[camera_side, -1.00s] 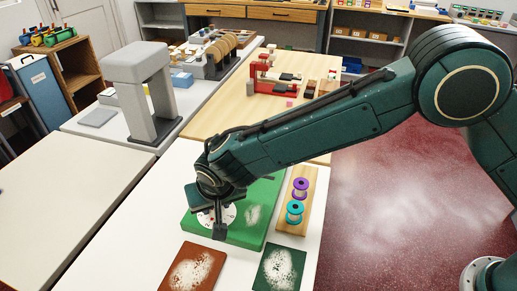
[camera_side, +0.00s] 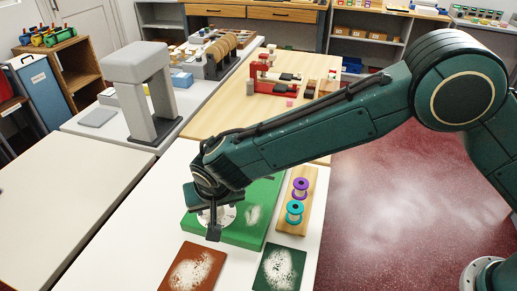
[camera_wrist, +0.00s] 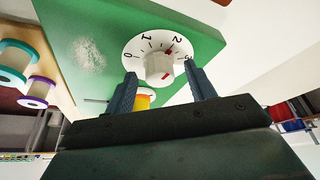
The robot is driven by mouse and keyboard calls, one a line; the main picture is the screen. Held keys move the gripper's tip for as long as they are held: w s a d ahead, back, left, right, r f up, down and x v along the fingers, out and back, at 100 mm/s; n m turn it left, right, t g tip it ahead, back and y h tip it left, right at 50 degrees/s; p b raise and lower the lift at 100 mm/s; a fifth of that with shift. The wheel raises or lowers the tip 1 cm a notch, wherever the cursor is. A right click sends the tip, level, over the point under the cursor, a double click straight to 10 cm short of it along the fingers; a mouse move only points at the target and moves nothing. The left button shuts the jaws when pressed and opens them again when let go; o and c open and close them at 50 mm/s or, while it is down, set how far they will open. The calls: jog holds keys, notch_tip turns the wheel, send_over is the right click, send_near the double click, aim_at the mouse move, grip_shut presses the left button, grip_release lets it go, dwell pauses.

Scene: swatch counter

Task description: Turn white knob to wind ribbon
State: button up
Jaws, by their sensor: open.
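The white knob (camera_wrist: 158,66) sits at the middle of a white dial (camera_wrist: 140,44) marked 0 to 3, with red marks beside the knob. The dial is on a green board (camera_wrist: 90,18); the board also shows in the side view (camera_side: 236,236), its dial (camera_side: 229,215) partly behind my gripper. In the wrist view, my gripper (camera_wrist: 160,70) is open, one finger on each side of the knob, with gaps visible. A yellow spool-like part (camera_wrist: 144,99) shows between the fingers, mostly hidden by the gripper body. No ribbon can be made out clearly.
A purple spool (camera_side: 300,187) and a teal spool (camera_side: 294,212) stand on a wooden block (camera_side: 309,206) right of the board. A brown panel (camera_side: 192,270) and a dark green panel (camera_side: 280,270), both with white patches, lie in front. White counter is bare at left.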

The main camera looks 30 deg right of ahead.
jog(key=shift+r, duration=0.1)
jog(key=v, duration=1.3)
jog(key=shift+r, duration=0.35)
jog(key=s+d+r, duration=0.2)
jog(key=d+r, duration=0.4)
jog(key=d, duration=0.6)
jog(key=s+d+r, duration=0.2)
jog(key=d+r, duration=0.4)
jog(key=d, duration=0.6)
jog(key=s+d+f+n, duration=0.1)
jog(key=s+d, duration=0.6)
jog(key=s, duration=0.2)
jog(key=s+d+f+n+t, duration=0.1)
jog(key=s+d, duration=0.6)
jog(key=s, duration=0.3)
jog(key=shift+y, duration=0.4)
